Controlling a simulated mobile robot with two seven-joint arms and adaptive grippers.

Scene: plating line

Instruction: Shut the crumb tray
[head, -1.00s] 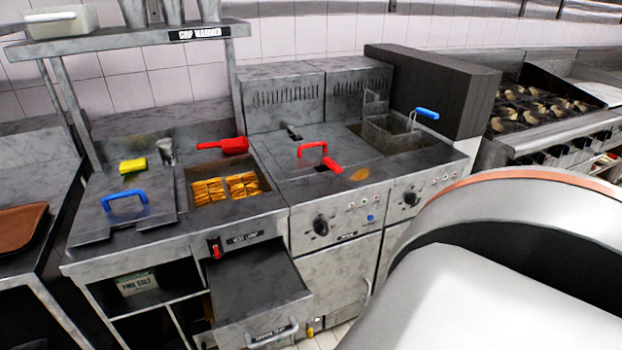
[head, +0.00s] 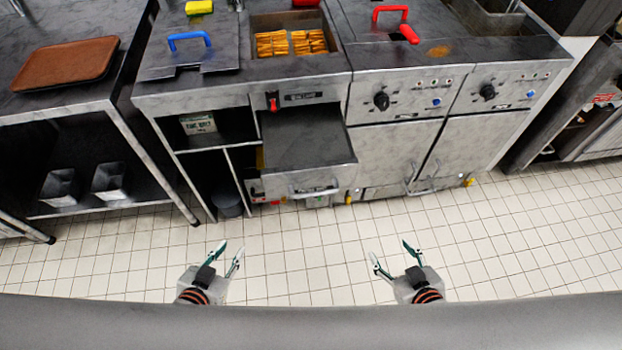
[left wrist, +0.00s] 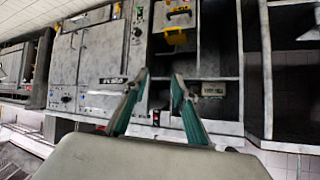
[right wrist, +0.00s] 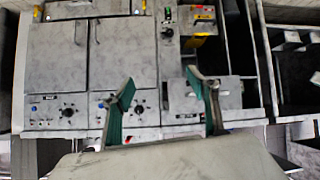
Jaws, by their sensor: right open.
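The crumb tray (head: 306,140) is a grey metal drawer that sticks out of the front of the fry station, below the heat lamp label. Its bar handle (head: 315,189) is on the front face, towards me. My left gripper (head: 230,250) is open and empty, in front of the tray and to its left, well apart from it. My right gripper (head: 391,252) is open and empty, in front and to the right, also apart. Both wrist views show open fingers with nothing between them, facing the cabinet fronts.
A red switch (head: 273,101) is above the tray's left side. An open shelf bay (head: 215,135) lies left of it, and closed cabinet doors (head: 394,155) lie right. A side table with a brown tray (head: 66,63) stands at left. Tiled floor (head: 310,250) before the station is clear.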

